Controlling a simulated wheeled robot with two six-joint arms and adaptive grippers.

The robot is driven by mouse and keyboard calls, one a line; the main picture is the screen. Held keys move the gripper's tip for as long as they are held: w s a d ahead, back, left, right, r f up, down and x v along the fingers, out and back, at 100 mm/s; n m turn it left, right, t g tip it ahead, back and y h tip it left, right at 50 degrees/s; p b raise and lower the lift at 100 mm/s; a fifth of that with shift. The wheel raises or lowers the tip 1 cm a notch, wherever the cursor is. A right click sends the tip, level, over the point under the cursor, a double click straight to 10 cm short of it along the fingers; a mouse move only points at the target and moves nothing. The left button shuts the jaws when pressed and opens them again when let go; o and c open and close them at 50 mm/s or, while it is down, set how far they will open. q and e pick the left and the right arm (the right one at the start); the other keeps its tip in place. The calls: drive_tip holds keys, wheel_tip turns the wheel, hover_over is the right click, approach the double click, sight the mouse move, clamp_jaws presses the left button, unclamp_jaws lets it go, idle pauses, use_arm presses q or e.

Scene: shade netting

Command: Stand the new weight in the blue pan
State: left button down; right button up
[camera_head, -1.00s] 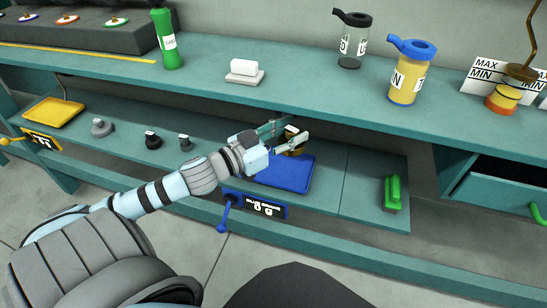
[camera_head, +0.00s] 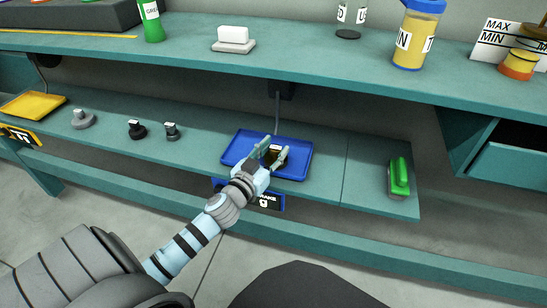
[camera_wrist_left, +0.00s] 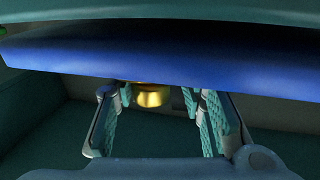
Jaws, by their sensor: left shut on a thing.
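The brass weight (camera_head: 273,156) is dark gold with a pale top. My left gripper (camera_head: 275,150) is shut on it, with a finger on each side. In the head view both are over the blue pan (camera_head: 236,151), a flat tray with a raised rim on the lower shelf. In the left wrist view the weight (camera_wrist_left: 150,97) shows as a shiny gold piece between the fingers, and the blue pan (camera_wrist_left: 150,55) crosses the top. Whether the weight touches the pan cannot be told. My right gripper is not in view.
A yellow pan (camera_head: 33,107), a grey weight (camera_head: 82,119) and two dark weights (camera_head: 136,129) (camera_head: 171,132) stand to the left. A green brush (camera_head: 398,178) lies to the right. The upper shelf (camera_head: 320,70) overhangs the back.

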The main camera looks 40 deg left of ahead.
use_arm(q)
drive_tip(key=shift+r, duration=0.15)
drive_tip(key=c, duration=1.4)
unclamp_jaws()
drive_tip(key=shift+f, duration=0.2)
drive_tip(key=o, duration=0.4)
drive_tip(key=shift+r, duration=0.1)
